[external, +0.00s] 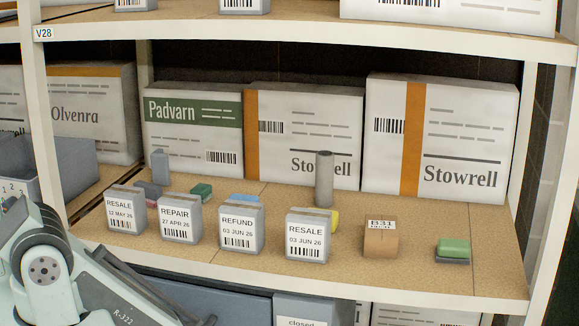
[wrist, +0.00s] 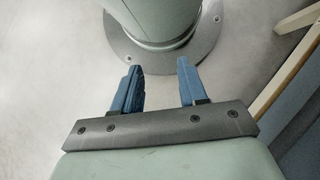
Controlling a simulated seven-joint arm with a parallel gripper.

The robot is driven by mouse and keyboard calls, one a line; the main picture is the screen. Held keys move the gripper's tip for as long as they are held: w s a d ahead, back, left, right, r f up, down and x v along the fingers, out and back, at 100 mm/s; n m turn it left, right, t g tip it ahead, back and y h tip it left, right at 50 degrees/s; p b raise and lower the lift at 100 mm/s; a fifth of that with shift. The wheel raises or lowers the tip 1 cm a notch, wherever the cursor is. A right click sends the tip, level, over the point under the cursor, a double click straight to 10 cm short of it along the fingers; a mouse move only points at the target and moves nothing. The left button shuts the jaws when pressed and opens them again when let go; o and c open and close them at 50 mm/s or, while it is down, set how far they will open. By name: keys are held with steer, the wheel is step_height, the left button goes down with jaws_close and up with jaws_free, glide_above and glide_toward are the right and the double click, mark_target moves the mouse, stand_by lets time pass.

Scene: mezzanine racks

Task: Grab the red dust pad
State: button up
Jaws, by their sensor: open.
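A small pinkish-red edge (external: 151,203) shows in the external view, at the left of the shelf, below a dark grey block (external: 148,189) and behind the front row of labelled boxes. It may be the red dust pad; most of it is hidden, so I cannot be sure. My gripper (wrist: 159,70) shows in the wrist view with its two blue fingers apart and nothing between them. It points at the floor and my own base, away from the shelf. I cannot make out the fingers in the external view.
Labelled grey boxes (external: 235,230) line the shelf's front left. Large cartons (external: 440,137) fill the back. A rack post (external: 43,130) stands at left.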

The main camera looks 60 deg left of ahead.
steer(key=shift+o, duration=0.2)
steer(key=o, duration=0.3)
steer(key=shift+w, duration=0.1)
